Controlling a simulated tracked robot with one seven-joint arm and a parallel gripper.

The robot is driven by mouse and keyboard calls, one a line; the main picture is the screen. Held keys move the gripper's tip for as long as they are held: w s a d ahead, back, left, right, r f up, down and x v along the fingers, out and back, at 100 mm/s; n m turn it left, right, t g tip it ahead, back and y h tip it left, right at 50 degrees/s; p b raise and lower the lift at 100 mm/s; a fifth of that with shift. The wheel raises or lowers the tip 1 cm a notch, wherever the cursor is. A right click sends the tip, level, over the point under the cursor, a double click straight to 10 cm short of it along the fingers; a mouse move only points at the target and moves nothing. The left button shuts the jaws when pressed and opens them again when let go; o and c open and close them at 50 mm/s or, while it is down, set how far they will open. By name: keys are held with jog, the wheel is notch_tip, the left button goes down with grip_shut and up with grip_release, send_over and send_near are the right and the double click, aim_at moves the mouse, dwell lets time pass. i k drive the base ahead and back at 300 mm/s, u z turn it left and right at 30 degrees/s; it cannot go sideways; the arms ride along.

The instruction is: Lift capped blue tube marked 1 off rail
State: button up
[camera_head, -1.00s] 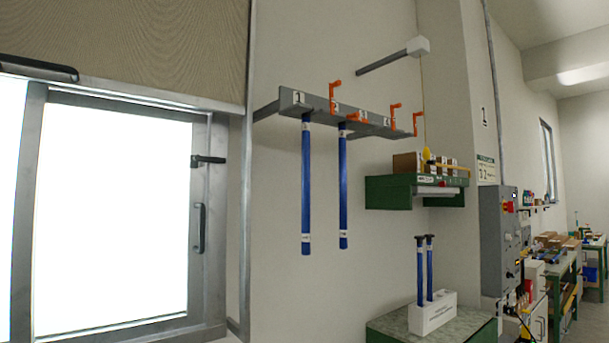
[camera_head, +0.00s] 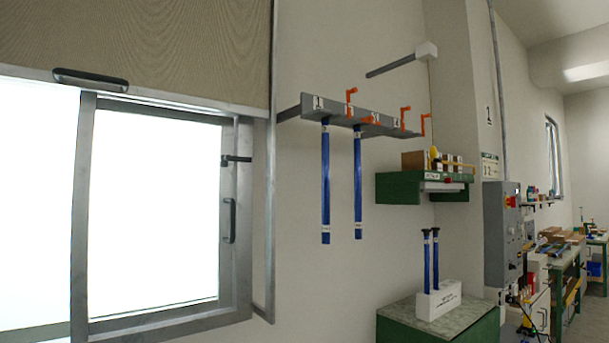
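A grey rail (camera_head: 341,109) is fixed to the wall, with numbered plates and orange hooks or levers along it. The number 1 plate (camera_head: 318,102) is at its left end. A long blue tube (camera_head: 325,185) hangs straight down below the 1 plate. A second blue tube (camera_head: 358,185) hangs just to its right. Whether the first tube has a cap cannot be told; its top end is at the rail. Two shorter blue tubes with black caps (camera_head: 427,262) stand upright in a white block (camera_head: 438,299) lower right. My gripper is not in view.
A green shelf (camera_head: 398,189) with small boxes is on the wall right of the rail. The white block stands on a green-sided cabinet (camera_head: 395,325). A grey bar (camera_head: 392,66) juts out above the rail. A bright window (camera_head: 155,205) is at left.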

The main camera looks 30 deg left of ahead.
aim_at(325, 167)
jog(key=u, duration=0.55)
jog(key=i, duration=1)
jog(key=z, duration=0.05)
